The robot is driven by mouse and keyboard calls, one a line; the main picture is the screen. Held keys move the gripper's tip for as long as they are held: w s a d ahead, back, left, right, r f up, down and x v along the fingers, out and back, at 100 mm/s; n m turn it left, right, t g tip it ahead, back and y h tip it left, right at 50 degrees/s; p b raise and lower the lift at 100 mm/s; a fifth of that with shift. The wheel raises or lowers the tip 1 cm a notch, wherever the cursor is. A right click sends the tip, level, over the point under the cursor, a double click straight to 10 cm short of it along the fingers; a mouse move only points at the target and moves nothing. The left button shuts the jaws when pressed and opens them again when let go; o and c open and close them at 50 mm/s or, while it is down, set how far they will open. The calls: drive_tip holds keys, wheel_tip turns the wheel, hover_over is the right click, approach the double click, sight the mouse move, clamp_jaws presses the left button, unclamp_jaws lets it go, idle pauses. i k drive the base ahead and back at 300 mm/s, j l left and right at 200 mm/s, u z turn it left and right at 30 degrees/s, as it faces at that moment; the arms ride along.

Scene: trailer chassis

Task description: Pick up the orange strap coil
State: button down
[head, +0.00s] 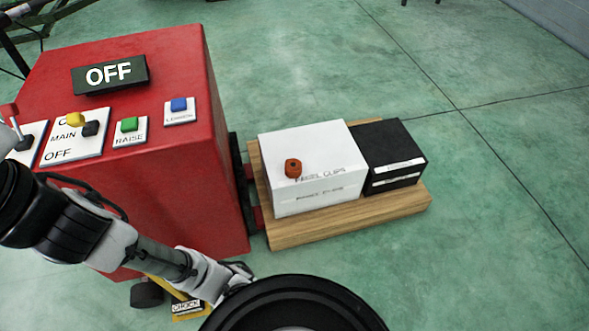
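The orange strap coil (293,168) is a small orange-red block-like roll with a dark hole. My arm reaches in from the left, in front of the red cabinet. My gripper (240,270) is low in the picture, below and left of the white box and well apart from the coil. Its fingers are small and partly hidden by a black round shape in front, so their opening is unclear.
The white box and a black box (395,154) stand side by side on a wooden board (350,224). The red cabinet (185,205), with switches and an OFF sign (110,74), stands left. A yellow CHOCK-labelled piece (187,306) lies below. Green floor (490,240) is clear to the right.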

sight(293, 167)
drive_tip(key=i+l, duration=1.5)
drive_tip(key=i+j+u, duration=0.05)
drive_tip(key=i, duration=0.05)
